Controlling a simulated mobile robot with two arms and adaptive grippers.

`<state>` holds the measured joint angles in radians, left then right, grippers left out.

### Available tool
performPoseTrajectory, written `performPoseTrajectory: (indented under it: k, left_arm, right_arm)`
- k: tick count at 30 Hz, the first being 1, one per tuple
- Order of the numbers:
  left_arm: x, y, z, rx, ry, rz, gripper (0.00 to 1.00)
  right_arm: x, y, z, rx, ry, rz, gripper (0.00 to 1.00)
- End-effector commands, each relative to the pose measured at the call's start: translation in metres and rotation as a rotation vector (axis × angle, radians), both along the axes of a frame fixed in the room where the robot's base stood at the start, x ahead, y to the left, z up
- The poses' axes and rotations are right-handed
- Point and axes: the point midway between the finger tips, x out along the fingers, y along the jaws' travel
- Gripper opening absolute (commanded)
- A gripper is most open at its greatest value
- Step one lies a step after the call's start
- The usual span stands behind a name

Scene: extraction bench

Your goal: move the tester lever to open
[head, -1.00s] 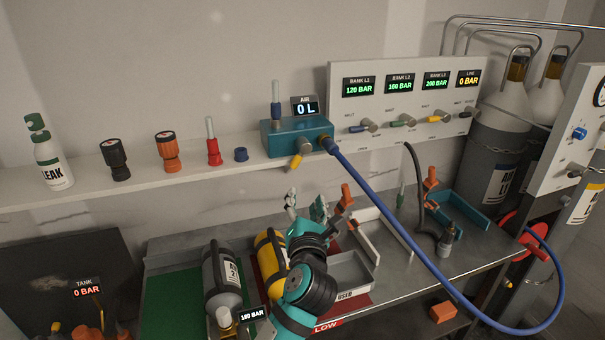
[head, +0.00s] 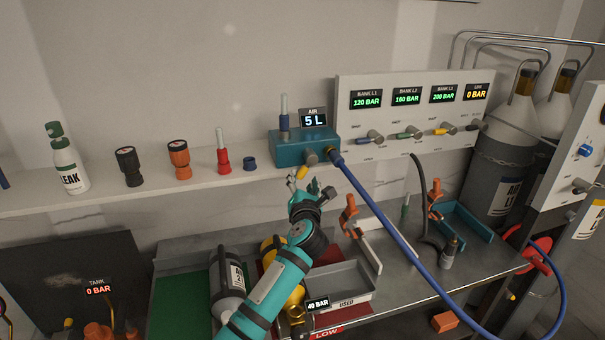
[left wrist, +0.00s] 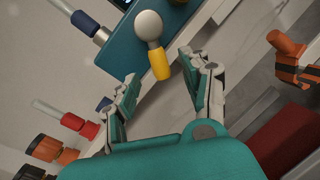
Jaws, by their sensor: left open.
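The tester is a teal box (head: 290,152) on the wall shelf, with a display reading 5 L (head: 313,119) above it. Its yellow lever (head: 302,173) hangs from a round pivot on the front and points down and left. My left gripper (head: 308,185) is just below the lever in the head view. In the left wrist view the yellow lever (left wrist: 160,65) lies between the two open teal fingers (left wrist: 160,80), with a gap on each side. No contact shows. My right gripper is not in view.
A blue hose (head: 390,210) runs from the tester's right side across the bench. A red fitting (head: 223,155) and a blue cap (head: 250,163) stand left on the shelf. The valve panel (head: 420,120) is at the right. A grey tray (head: 368,297) lies below my arm.

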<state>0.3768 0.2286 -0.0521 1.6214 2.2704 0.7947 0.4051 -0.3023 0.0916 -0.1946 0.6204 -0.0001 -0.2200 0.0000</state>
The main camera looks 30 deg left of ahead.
Motion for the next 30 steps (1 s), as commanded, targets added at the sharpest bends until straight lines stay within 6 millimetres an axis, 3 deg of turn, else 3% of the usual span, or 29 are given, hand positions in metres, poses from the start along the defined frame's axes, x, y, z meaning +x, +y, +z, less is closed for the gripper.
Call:
performPoseTrajectory:
  k: [6, 17, 27, 30]
  left_arm:
    - [0.020, 0.014, 0.001, 0.000, -0.001, -0.001, 0.48]
    - [0.024, 0.017, 0.000, 0.000, -0.001, -0.001, 0.48]
    - [0.023, 0.017, 0.000, -0.001, -0.001, -0.001, 0.03]
    - [0.023, 0.016, 0.000, -0.001, -0.001, -0.001, 0.00]
  right_arm:
    - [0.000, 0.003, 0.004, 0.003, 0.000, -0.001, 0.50]
    - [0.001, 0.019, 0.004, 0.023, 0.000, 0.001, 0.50]
    - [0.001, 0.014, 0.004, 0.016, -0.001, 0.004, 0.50]
    - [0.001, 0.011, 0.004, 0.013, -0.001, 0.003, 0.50]
